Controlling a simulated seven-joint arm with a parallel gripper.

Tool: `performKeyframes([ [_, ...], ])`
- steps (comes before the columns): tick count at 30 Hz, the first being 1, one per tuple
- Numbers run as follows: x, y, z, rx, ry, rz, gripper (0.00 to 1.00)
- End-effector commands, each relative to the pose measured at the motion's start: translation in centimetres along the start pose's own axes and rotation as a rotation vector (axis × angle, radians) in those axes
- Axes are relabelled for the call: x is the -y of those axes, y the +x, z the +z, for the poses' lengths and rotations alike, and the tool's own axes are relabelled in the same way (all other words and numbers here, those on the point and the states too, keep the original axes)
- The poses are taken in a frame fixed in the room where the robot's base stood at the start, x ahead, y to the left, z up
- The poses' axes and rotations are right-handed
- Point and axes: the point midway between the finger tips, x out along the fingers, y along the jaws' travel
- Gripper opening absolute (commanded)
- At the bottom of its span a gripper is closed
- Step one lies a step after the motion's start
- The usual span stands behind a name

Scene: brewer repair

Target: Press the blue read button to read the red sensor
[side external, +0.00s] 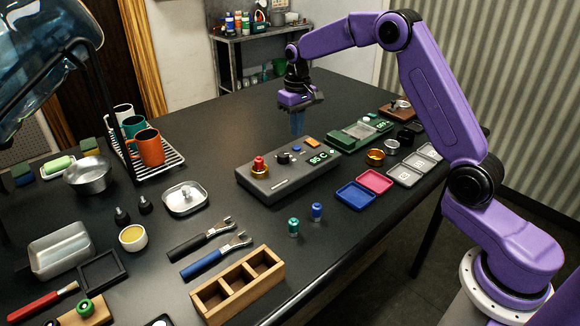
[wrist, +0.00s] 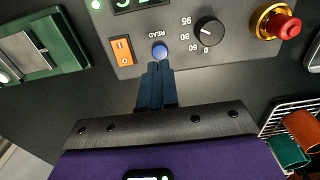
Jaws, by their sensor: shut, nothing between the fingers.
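The grey control box (side external: 272,186) stands in the middle of the black table. In the wrist view the blue button (wrist: 159,51) is beside the word READ, and the red sensor (wrist: 284,26) is at upper right. My gripper (side external: 297,132) is shut and empty, pointing down behind the box. In the wrist view its fingertips (wrist: 157,66) appear just below the button; contact cannot be told.
A green device (side external: 360,133) stands right of the box. Blue (side external: 357,195) and red (side external: 374,180) trays lie in front of it. Green and blue small pieces (side external: 316,211) stand nearer the front. A mug rack (side external: 160,165) is at left. The table behind the box is clear.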

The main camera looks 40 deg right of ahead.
Motion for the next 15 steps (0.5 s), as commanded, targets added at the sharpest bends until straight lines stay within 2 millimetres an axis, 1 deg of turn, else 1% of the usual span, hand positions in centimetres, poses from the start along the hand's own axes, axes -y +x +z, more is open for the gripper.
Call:
performKeyframes([
  [8,0.0,-0.2,0.0,-0.001,0.0,0.0,0.0],
  [15,0.0,-2.0,0.0,-0.002,0.0,0.0,0.0],
])
